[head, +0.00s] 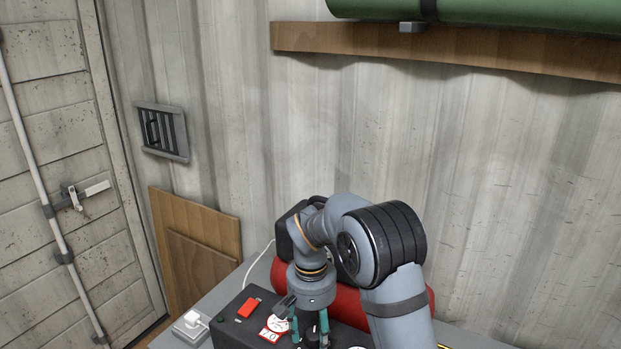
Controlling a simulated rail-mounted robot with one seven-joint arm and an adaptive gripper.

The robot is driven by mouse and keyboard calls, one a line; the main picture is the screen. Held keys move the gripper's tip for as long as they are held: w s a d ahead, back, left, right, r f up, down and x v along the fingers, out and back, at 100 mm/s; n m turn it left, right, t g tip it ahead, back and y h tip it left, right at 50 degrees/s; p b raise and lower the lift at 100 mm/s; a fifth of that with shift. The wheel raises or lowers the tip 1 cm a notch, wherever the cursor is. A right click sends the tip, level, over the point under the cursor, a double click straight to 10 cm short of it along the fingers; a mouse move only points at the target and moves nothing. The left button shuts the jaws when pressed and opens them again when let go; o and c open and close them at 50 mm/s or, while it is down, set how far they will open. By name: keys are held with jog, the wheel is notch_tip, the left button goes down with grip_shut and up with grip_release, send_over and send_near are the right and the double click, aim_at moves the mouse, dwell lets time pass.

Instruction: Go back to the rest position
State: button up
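My gripper (309,338) is low in the head view, pointing down over a black box (232,331). Its two teal fingers are spread apart, one on each side of a dark knob-like part (311,322) on the box. I cannot tell whether the fingers touch that part. The fingertips are close to the bottom edge of the picture. My arm bends above the box and hides part of its right side.
A red cylinder (286,274) lies behind. A wooden shelf (340,38) holds a green roll (480,12) above.

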jog(key=n+p, duration=0.1)
jog(key=n, duration=0.1)
jog(key=n+p, duration=0.1)
jog(key=n, duration=0.1)
jog(key=n+p, duration=0.1)
jog(key=n, duration=0.1)
jog(key=shift+r, duration=0.25)
jog(key=shift+f+n+p, duration=0.15)
jog(key=shift+n+p, duration=0.4)
jog(key=shift+n, duration=0.3)
jog(key=shift+f+n+p, duration=0.15)
jog(key=shift+n+p, duration=0.4)
jog(key=shift+n, duration=0.3)
jog(key=shift+r, duration=0.1)
